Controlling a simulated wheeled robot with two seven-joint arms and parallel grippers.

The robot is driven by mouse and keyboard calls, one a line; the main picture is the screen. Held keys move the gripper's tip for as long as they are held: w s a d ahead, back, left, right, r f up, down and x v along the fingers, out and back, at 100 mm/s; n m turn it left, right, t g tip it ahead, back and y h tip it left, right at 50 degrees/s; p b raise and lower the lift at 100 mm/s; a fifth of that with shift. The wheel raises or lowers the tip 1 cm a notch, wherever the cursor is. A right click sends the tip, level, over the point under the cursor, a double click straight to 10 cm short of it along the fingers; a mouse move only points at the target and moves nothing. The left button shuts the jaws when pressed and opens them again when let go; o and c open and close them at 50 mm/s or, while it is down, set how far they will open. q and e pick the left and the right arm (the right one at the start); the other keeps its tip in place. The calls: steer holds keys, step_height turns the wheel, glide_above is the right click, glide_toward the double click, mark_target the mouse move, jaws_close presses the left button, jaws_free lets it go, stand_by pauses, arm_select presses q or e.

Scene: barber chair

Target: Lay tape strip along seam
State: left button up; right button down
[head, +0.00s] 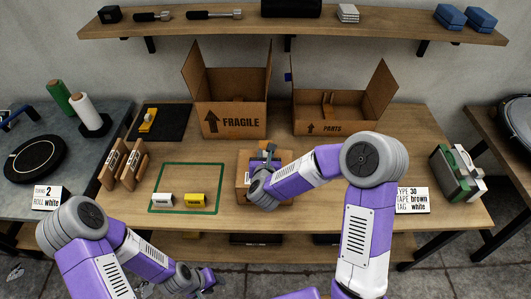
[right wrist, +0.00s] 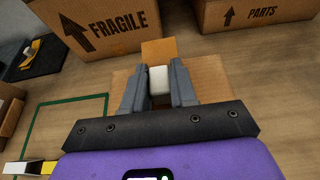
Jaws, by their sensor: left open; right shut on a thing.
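A small closed cardboard box (head: 246,160) sits on the table's middle, partly hidden by my right arm; its top also shows in the right wrist view (right wrist: 210,72). My right gripper (head: 268,150) is over this box. In the right wrist view its fingers (right wrist: 158,85) are shut on a small white block (right wrist: 158,78). A tan strip (right wrist: 158,50) shows just beyond the block; whether it touches the box cannot be told. The box's seam is not clearly visible. My left gripper (head: 206,280) is low at the bottom, in front of the table, open, with nothing seen in it.
A FRAGILE box (head: 232,105) and a PARTS box (head: 330,115) stand open behind. A green outline (head: 186,164) holds a white block (head: 162,200) and a yellow block (head: 195,200). Wooden holders (head: 125,168) stand left.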

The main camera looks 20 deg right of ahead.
steer(key=shift+f+b, duration=0.4)
steer(key=shift+f, duration=0.5)
steer(key=shift+f+b, duration=1.05)
steer(key=shift+b, duration=0.25)
steer(key=c, duration=0.8)
jaws_free()
steer(key=p+v, duration=0.1)
steer(key=v, duration=0.6)
steer(key=shift+s+a+r, duration=0.1)
steer(key=shift+s+r, duration=0.05)
steer(key=shift+s, duration=0.1)
